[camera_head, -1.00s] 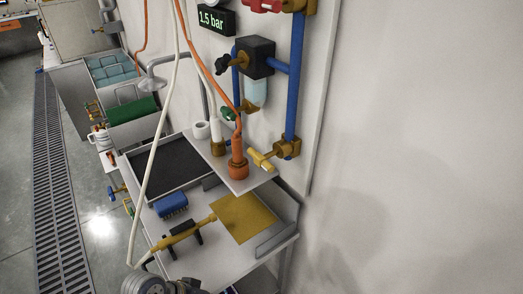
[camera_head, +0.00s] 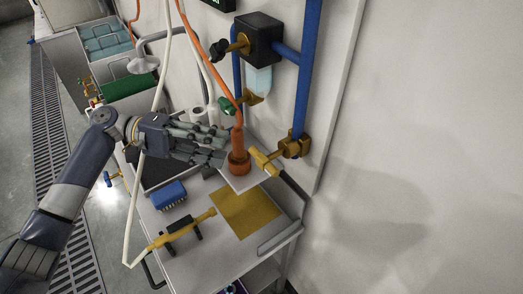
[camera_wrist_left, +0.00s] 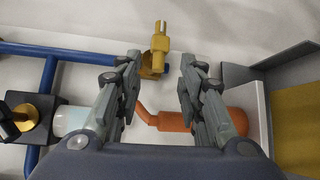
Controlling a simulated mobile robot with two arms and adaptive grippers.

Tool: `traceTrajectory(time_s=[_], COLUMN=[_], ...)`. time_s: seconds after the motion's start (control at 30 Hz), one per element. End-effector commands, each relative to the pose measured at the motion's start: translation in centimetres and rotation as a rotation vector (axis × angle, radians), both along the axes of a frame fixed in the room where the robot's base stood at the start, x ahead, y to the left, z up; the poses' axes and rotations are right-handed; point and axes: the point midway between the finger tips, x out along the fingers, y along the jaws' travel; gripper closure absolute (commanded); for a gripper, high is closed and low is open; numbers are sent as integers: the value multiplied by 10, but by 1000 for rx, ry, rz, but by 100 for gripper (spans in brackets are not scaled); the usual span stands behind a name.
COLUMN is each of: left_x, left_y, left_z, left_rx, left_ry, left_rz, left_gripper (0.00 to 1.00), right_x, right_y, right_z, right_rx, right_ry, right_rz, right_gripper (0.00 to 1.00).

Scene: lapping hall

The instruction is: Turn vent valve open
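A brass valve (camera_head: 294,146) with a yellow handle (camera_head: 264,162) sits at the lower end of the blue pipe on the wall; I take it as the vent valve. The handle points sideways, towards the lower left. In the left wrist view the valve (camera_wrist_left: 155,50) shows beyond the fingertips, between them in the picture. My left gripper (camera_head: 226,147) reaches in from the left beside the orange tool, short of the yellow handle. In the left wrist view the gripper (camera_wrist_left: 161,60) is open, its fingers apart with nothing held. My right gripper is not in view.
An orange tool (camera_head: 239,160) with a hose stands on the small shelf between gripper and valve. A black regulator (camera_head: 260,40) with a clear bowl (camera_head: 258,80) and a green-handled valve (camera_head: 228,105) are above. The cart (camera_head: 205,265) below holds a blue block (camera_head: 168,195) and a yellow-handled tool (camera_head: 180,230).

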Motion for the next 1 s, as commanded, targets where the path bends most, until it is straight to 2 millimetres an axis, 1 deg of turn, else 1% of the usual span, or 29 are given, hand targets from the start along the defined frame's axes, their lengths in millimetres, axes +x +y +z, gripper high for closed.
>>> traceTrajectory(time_s=[0.17, 0.4, 0.5, 0.6, 0.77, 1.0], left_x=[-5, -13, -15, -17, -18, -18], left_y=[-23, -69, -84, -95, -103, -104], left_z=[1, -4, -8, -11, -14, -15], left_rx=[-4, -3, -3, -1, -1, -1], left_ry=[1, 1, 2, 1, -1, -1], left_rz=[-5, -5, -3, -2, -2, -1], left_gripper=[64, 64, 64, 64, 64, 64], right_x=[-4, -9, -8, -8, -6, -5], right_y=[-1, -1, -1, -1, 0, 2], right_z=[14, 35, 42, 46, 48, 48], right_rx=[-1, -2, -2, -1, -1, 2], right_ry=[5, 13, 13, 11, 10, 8], right_rz=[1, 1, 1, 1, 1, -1], right_gripper=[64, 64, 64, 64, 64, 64])
